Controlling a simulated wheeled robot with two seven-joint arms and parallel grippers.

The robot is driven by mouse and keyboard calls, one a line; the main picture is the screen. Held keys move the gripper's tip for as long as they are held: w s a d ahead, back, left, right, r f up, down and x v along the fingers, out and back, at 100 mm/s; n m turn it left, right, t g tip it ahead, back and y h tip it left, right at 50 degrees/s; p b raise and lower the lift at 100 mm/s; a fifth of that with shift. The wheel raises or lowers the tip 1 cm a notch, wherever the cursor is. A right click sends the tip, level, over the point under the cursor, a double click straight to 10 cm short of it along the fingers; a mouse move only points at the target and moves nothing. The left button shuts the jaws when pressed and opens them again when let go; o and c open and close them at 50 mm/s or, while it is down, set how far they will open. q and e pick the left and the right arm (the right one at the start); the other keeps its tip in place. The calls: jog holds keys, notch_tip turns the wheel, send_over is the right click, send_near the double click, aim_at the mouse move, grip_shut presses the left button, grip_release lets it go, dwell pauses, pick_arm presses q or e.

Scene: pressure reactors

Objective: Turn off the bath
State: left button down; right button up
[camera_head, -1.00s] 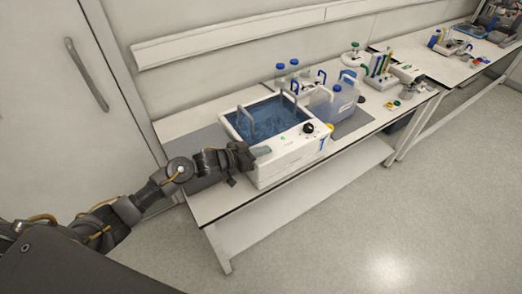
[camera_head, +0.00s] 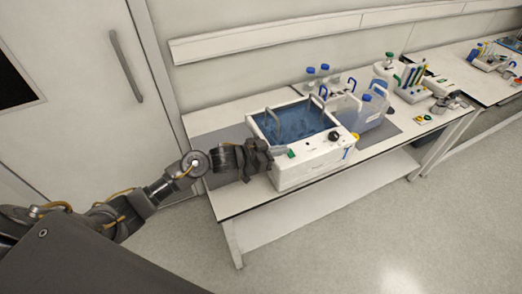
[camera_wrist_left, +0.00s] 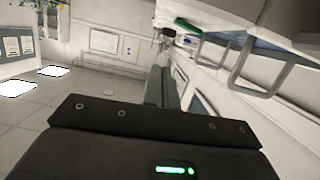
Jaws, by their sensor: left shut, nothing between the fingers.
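The bath (camera_head: 312,165) is a white box with an open basin of blue water, wire handles and a black knob (camera_head: 333,136) on its front panel. A green part (camera_head: 291,153) shows at the left of that panel. My left gripper (camera_head: 268,157) is shut and empty at the bath's front left corner, its tips close to the green part; I cannot tell whether they touch. In the left wrist view the dark gripper body fills the bottom, and bath handles (camera_wrist_left: 255,72) show at upper right. My right gripper is not in view.
The bath stands on a white bench (camera_head: 240,200). A clear jug with a blue cap (camera_head: 371,108) and blue-capped bottles (camera_head: 318,75) stand behind and right of it. A rack with pipettes (camera_head: 412,85) is farther right. The floor in front is clear.

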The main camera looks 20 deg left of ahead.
pick_arm(q)
jog(key=b+v, duration=0.1)
jog(key=v, duration=0.6)
jog(key=shift+s+b, duration=0.3)
jog(key=shift+b, duration=0.05)
jog(key=shift+a+f, duration=0.1)
jog(key=shift+f, duration=0.05)
